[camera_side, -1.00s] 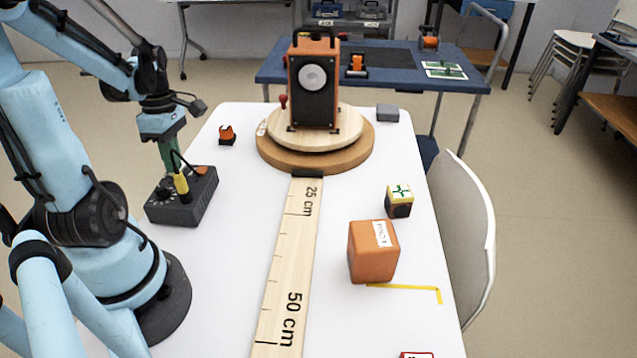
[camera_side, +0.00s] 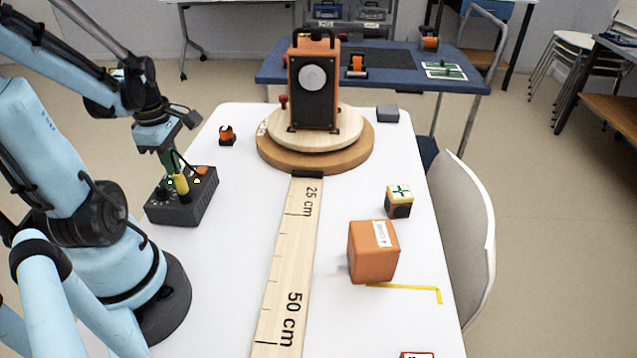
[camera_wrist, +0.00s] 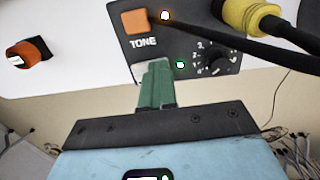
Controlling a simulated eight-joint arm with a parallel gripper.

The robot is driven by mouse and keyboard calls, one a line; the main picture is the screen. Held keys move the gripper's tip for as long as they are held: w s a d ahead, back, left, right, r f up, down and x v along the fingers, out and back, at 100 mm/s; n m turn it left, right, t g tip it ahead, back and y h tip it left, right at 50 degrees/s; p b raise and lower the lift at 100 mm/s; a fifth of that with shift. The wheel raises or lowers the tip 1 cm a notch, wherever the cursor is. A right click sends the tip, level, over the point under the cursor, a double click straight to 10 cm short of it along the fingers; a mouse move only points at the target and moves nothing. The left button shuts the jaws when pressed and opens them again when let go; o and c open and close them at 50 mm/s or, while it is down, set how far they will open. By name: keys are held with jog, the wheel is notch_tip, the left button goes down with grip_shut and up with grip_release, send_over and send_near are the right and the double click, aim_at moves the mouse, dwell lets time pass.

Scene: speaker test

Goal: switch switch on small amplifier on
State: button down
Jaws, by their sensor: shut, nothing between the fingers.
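The small amplifier (camera_side: 182,213) is a dark grey box at the left edge of the table. The wrist view shows its panel (camera_wrist: 190,42) with an orange rocker (camera_wrist: 137,21) above the word TONE, and a pale grey switch (camera_wrist: 138,70) partly hidden by my fingers. An orange-rimmed lamp (camera_wrist: 165,16) and a green-rimmed lamp (camera_wrist: 180,65) glow bright. A numbered black knob (camera_wrist: 217,62) is to the right. My gripper (camera_wrist: 156,70) is shut and empty, its green tips at the pale switch; contact is unclear. In the side view my gripper (camera_side: 167,170) is over the amplifier's rear left.
A yellow plug (camera_side: 181,185) with a black cable stands up from the amplifier, close to my fingers. A small orange-and-black object (camera_side: 227,136) sits behind. A speaker (camera_side: 315,85) stands on a round wooden turntable (camera_side: 290,160). An orange block (camera_side: 372,255) is at right.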

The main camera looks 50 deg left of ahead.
jog(key=shift+w+a+f, duration=0.2)
jog(key=shift+w+a, duration=0.2)
jog(key=shift+w, duration=0.1)
notch_tip(320, 180, up, 14)
jog(key=s+d, duration=0.2)
jog(key=w+d+f+m+t, duration=0.2)
jog(key=w+d+m+t, duration=0.1)
jog(key=w+d+m, duration=0.4)
jog(key=w+d+f+m+t, duration=0.3)
jog(key=w+d+m, duration=0.4)
jog(key=d+m, duration=0.6)
jog(key=m, duration=0.7)
jog(key=shift+w+d+f+t, duration=0.15)
jog(key=shift+w+f+t, duration=0.1)
jog(key=shift+t, duration=0.15)
